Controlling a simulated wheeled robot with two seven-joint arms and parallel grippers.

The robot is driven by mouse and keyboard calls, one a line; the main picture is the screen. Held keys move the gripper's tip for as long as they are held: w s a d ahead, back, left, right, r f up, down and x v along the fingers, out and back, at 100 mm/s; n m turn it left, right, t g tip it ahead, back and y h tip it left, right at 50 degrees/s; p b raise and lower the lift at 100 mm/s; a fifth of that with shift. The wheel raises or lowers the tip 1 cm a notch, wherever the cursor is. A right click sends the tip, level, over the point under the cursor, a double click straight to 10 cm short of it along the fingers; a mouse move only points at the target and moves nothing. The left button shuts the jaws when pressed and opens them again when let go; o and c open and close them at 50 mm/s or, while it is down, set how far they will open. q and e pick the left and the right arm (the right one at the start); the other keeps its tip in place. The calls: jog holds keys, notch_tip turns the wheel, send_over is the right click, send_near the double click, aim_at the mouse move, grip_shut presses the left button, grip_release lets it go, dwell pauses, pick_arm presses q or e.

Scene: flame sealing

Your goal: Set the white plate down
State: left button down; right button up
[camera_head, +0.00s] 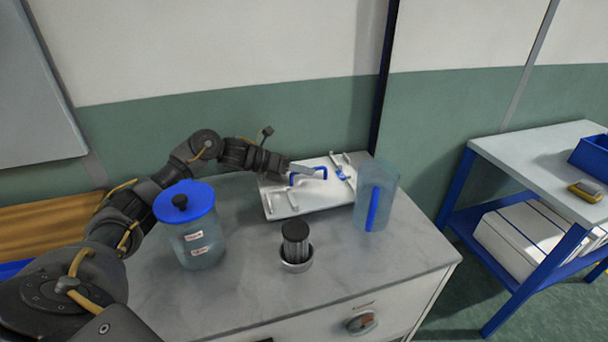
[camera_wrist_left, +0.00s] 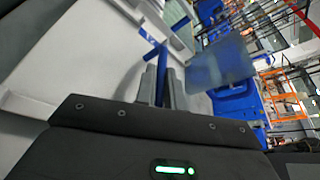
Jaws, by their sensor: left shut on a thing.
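The white plate (camera_head: 312,198) is a flat tray with raised white parts near its ends, at the back of the grey counter. It looks level and low over the counter; I cannot tell whether it touches. My left gripper (camera_head: 303,171) reaches over it from the left and is shut on its blue handle (camera_head: 321,173). In the left wrist view, the fingers (camera_wrist_left: 163,85) close around the blue bar (camera_wrist_left: 160,62), with the white plate surface (camera_wrist_left: 75,45) to the left. My right gripper is not in view.
A clear jar with a blue lid (camera_head: 185,203) stands at left on the counter (camera_head: 350,262). A small dark-topped cylinder in a metal cup (camera_head: 296,253) stands in front. A clear container with a blue handle (camera_head: 384,188) is right beside the plate. The front right of the counter is clear.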

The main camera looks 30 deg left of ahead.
pick_arm(q)
jog(key=shift+f, duration=0.55)
jog(key=shift+w+f, duration=0.1)
jog(key=shift+f, duration=0.1)
